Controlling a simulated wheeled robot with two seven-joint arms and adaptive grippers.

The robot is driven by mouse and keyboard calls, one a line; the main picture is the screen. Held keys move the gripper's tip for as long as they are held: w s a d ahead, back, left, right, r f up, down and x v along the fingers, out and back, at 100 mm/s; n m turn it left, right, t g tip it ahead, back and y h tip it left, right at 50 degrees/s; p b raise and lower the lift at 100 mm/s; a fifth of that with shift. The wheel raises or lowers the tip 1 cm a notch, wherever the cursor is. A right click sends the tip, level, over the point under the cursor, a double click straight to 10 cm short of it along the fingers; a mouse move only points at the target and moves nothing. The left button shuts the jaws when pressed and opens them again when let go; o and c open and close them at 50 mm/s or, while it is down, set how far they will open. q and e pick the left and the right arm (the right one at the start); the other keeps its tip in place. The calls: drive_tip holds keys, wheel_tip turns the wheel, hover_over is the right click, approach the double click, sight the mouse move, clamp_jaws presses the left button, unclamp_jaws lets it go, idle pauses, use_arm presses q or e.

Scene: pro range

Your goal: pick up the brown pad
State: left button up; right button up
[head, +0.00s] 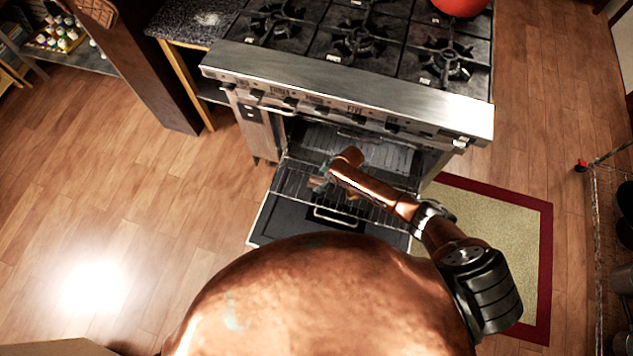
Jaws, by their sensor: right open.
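A brown pad (97,12) with a patterned face shows at the top left, against a dark wooden post and cut by the picture's top edge. It is far from my right gripper. My right gripper (322,181) is over the wire rack of the open oven, at the end of my copper arm. It is open, and I see nothing held in it. It is small and partly hidden by my own wrist. My left gripper is not in view.
The stove (350,75) has its oven door (285,222) lowered and a rack (290,183) pulled out. A red pot (460,5) sits on a back burner. A rug (545,240) lies at right; a wire shelf (600,210) stands beyond. The wooden floor at left is clear.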

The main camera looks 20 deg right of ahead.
drive_tip(key=shift+x, duration=1.2)
drive_tip(key=shift+c, duration=0.7)
drive_tip(key=c, duration=1)
drive_tip(key=shift+r, duration=0.15)
